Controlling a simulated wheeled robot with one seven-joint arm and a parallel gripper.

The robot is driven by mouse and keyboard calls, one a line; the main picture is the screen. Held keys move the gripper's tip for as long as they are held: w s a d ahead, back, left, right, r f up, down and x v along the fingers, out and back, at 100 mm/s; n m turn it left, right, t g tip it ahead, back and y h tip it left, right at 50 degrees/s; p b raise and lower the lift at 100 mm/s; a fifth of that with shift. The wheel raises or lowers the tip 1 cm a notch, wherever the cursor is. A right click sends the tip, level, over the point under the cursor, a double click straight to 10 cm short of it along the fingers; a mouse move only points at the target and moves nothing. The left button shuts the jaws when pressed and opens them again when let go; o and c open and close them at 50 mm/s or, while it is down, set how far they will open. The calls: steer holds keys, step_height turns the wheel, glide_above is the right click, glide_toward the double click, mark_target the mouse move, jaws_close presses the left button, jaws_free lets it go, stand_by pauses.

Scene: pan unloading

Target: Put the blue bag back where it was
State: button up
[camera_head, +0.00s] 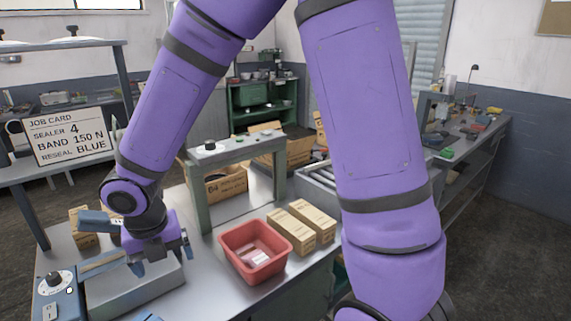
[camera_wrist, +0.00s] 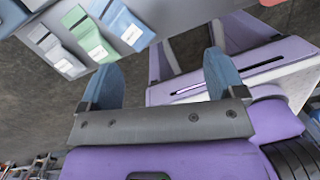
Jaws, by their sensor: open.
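A blue bag (camera_wrist: 123,27) with a white label lies at the right end of a row in the upper left of the wrist view. A green bag (camera_wrist: 85,33) and a grey bag (camera_wrist: 57,55) lie beside it. My gripper (camera_wrist: 162,60) is open with nothing between its two blue fingers; the blue bag is beyond the left finger, apart from it. In the head view my gripper (camera_head: 162,262) is low over the bench's left part, above a grey block-shaped unit (camera_head: 140,290). I cannot make out the blue bag for certain there.
A red bin (camera_head: 284,262) holding a white-labelled item stands on the bench, beside two cardboard boxes (camera_head: 304,228). A green-grey frame (camera_head: 197,195) stands behind. A blue control box (camera_head: 58,298) is at front left. A job card (camera_head: 68,136) reads "RESEAL BLUE".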

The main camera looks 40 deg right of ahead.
steer(key=s+d+r+m+t, duration=0.2)
steer(key=s+d+r+m, duration=0.3)
steer(key=d+r+m, duration=0.9)
steer(key=s+d+r+m+t, duration=0.1)
steer(key=s+d+r+m, duration=0.1)
steer(key=s+m, duration=0.4)
steer(key=s+d+r+m+t+y, duration=0.1)
steer(key=s+r+m, duration=0.4)
steer(key=m, duration=0.8)
steer(key=shift+s+d, duration=0.5)
steer(key=shift+d, duration=0.05)
